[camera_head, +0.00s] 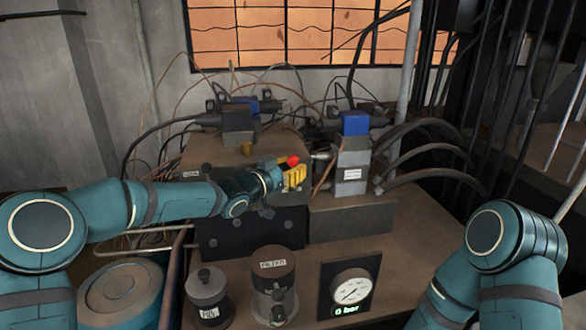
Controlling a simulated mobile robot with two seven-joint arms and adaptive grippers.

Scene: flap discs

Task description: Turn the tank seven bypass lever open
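A lever with a red knob (292,160) shows at the middle of the bench, in front of the left equipment block. My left gripper (295,178), with yellow fingers, is right at the knob, just below and beside it. The fingers overlap the lever from this view, so I cannot tell whether they touch it or are closed on it. The lever's shaft and pivot are hidden behind the gripper. No label naming tank seven can be read. My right arm (500,240) bends down at the right, and its gripper is out of the picture.
A grey valve block with a blue top (355,123) and thick hoses stands right of the gripper. In front are a dark filter housing (273,270), a smaller lidded canister (208,290) and a gauge (352,287) reading 0 bar. The bench's right part is clear.

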